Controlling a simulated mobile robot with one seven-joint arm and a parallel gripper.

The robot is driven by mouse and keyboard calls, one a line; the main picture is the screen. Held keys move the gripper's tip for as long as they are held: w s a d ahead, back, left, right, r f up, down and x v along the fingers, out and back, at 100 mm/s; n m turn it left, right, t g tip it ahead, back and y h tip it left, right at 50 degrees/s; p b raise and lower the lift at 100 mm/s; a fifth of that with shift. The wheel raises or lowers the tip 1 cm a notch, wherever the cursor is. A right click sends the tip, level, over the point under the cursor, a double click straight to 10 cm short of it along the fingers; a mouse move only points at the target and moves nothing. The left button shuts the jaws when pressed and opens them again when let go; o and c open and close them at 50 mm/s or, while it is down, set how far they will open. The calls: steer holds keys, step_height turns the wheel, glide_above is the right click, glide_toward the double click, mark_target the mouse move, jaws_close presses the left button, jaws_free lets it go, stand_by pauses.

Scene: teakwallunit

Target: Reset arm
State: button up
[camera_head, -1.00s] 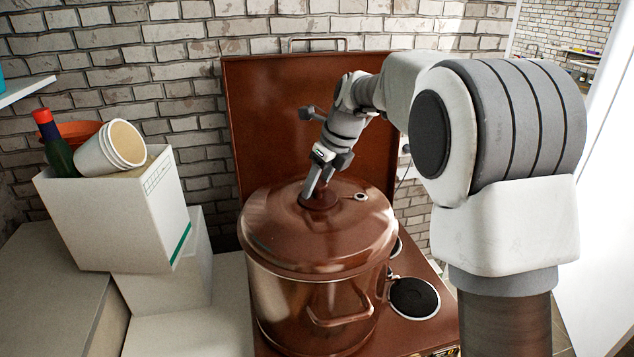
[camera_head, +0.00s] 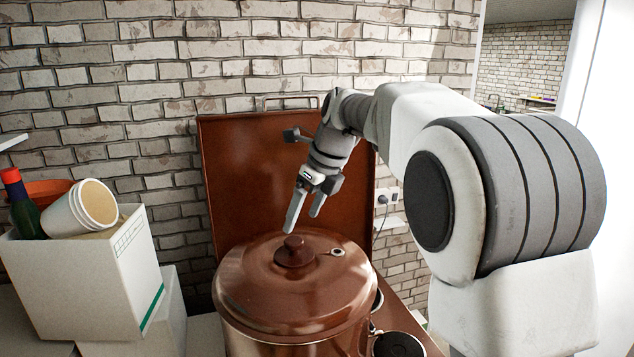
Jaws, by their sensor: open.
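My gripper (camera_head: 303,222) is open and empty, with its two fingers pointing down. It hangs just above and slightly beside the knob (camera_head: 294,250) of a large brown pot lid (camera_head: 262,276). The fingers look apart from the knob. The lid sits on the brown metal pot (camera_head: 255,340), whose lower part is cut off by the frame edge. My arm reaches in from the right side.
The pot stands on a stove with a raised brown cover (camera_head: 240,160) behind it. A black burner (camera_head: 398,345) is at the pot's right. A brick wall is behind.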

steer(key=v, duration=0.8)
steer(key=s+d+n, duration=0.5)
steer(key=s+n, duration=0.1)
steer(key=s, duration=0.2)
steer(key=s+d+f+n+t+h+b, duration=0.1)
steer(key=s+d+f+n, duration=0.2)
steer(key=s+f+n, duration=0.4)
steer(key=s+d+f+n+t+h+b, duration=0.1)
steer(key=s+d+f+n, duration=0.3)
steer(key=s+f+n, duration=0.4)
steer(key=s+n+h, duration=0.1)
steer(key=s+n, duration=0.3)
steer(key=s, duration=0.2)
steer(key=shift+s+n+t+h, duration=0.25)
steer(key=shift+n+t+h, duration=0.05)
steer(key=shift+n+t, duration=0.1)
